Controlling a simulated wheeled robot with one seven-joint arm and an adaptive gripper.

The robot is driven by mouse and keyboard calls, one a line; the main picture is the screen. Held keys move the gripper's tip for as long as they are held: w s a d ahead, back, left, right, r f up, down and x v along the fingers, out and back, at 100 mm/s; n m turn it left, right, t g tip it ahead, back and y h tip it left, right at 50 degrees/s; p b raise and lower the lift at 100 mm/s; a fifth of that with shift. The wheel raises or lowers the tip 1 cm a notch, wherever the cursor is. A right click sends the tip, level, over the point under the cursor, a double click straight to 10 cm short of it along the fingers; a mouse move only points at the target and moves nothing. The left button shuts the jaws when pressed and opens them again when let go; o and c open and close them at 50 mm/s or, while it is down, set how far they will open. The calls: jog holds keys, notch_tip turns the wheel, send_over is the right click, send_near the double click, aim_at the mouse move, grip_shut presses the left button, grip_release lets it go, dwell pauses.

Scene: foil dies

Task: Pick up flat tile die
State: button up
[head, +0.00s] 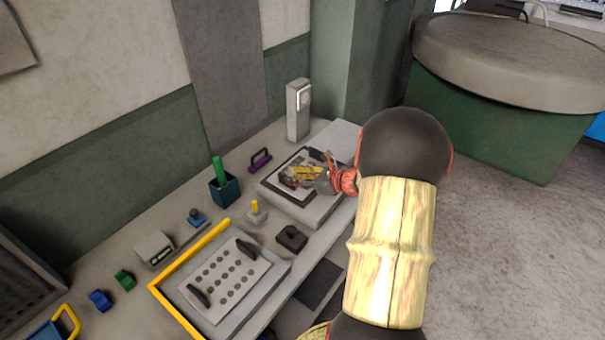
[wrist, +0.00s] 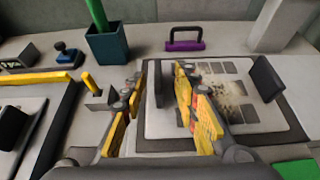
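The die with flat square tiles (wrist: 232,88) lies on a dark-edged pad in the wrist view, right of centre. It is a pale plate with grey tiles and an upright black handle at each side. In the head view it (head: 316,157) is partly covered by my gripper (head: 303,176). My gripper (wrist: 160,108) is open, with yellow fingers on either side of the die's left handle (wrist: 158,84). The fingers look apart from the handle; whether they are level with it is unclear. The right finger hides part of the plate.
A plate with round holes (head: 228,280) and two black handles lies in a yellow-edged tray (head: 188,258). A purple handled tool (head: 260,160), a teal cup (head: 222,188) with a green stick and a grey upright box (head: 298,110) stand behind. A round-topped green bin (head: 500,120) is at right.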

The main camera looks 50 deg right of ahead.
jog(key=b+x, duration=0.1)
jog(key=x, duration=0.2)
jog(key=shift+w+a+f, duration=0.2)
jog(key=shift+w+f, duration=0.05)
jog(key=shift+f, duration=0.15)
jog(key=shift+w+f, duration=0.15)
jog(key=shift+w, duration=0.2)
jog(key=shift+c, duration=0.8)
grip_shut()
jog(key=shift+r, duration=0.2)
